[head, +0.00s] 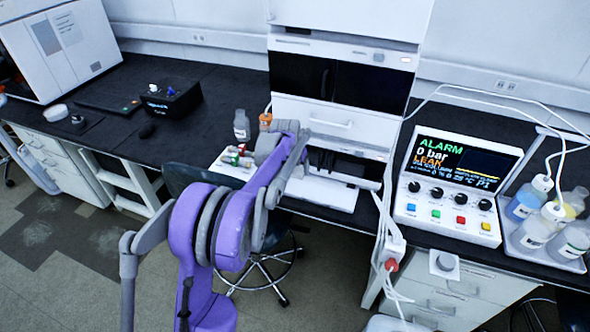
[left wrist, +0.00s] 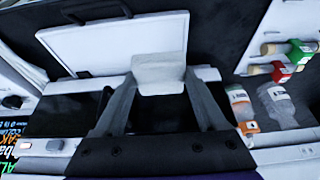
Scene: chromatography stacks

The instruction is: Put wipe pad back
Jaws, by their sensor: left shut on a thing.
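The wipe pad (left wrist: 160,72), a pale whitish block, sits between the fingertips of my left gripper (left wrist: 158,88) in the left wrist view. The two fingers are spread to the pad's width and shut on it. In the head view my left gripper (head: 298,152) is in front of the lower part of the white instrument stack, above the bench's front edge. I cannot make out the pad there, and the wrist hides part of the area. My right gripper is not in view.
A white flat panel (head: 322,194) lies below the stack (head: 312,110). A vial rack (head: 233,166), a clear bottle (head: 241,124) and an orange-labelled bottle (head: 265,121) stand left of my gripper. An alarm controller (head: 447,212) and a bottle tray (head: 541,256) are at right.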

